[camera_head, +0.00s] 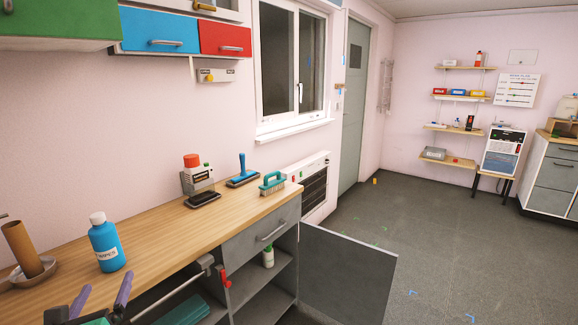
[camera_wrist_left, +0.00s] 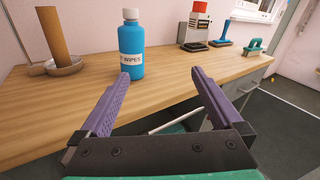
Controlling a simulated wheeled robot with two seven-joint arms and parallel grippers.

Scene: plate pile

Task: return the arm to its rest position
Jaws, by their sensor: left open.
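My left gripper (camera_head: 103,296) is at the lower left of the head view, low in front of the worktop. In the left wrist view my left gripper (camera_wrist_left: 160,76) shows two purple fingers spread apart with nothing between them. A blue bottle (camera_head: 106,245) with a white cap stands upright on the worktop (camera_head: 160,232) beyond the fingers. The bottle also shows in the left wrist view (camera_wrist_left: 131,50), apart from both fingers. My right gripper is in neither view.
A brown cardboard tube (camera_head: 24,250) stands in a dish at the left. A red-capped container (camera_head: 197,175), a blue-handled tool (camera_head: 243,172) and a teal brush (camera_head: 272,183) are farther along the worktop. An open grey cabinet door (camera_head: 345,275) juts into the room. Floor beyond is mostly clear.

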